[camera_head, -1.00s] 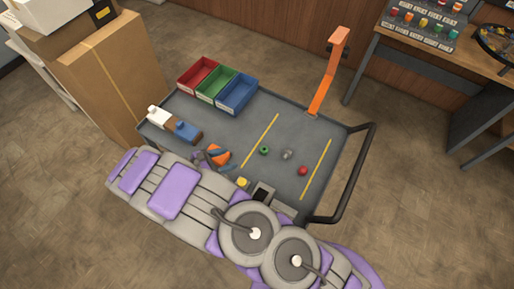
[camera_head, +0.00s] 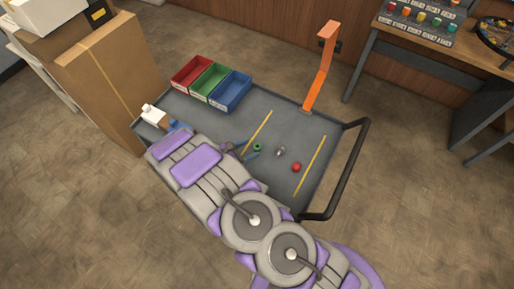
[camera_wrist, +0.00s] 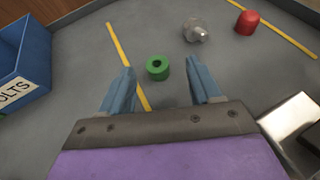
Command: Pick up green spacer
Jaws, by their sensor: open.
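The green spacer (camera_head: 257,147) is a small ring with a dark hole, on the grey cart top (camera_head: 240,124) just right of a yellow line. It also shows in the wrist view (camera_wrist: 157,67), upright on the surface. My gripper (camera_head: 246,151) has its two blue fingers spread apart. In the wrist view my gripper (camera_wrist: 161,84) is open and empty, with the spacer in line with the gap, around the fingertips and closer to the left finger. I see no finger touching it.
A silver part (camera_head: 280,152) and a red part (camera_head: 296,167) stand right of the spacer. Red (camera_head: 191,73), green (camera_head: 210,82) and blue (camera_head: 230,92) bins line the back left. An orange post (camera_head: 319,72) rises at the back edge. A black handle (camera_head: 350,170) bounds the right.

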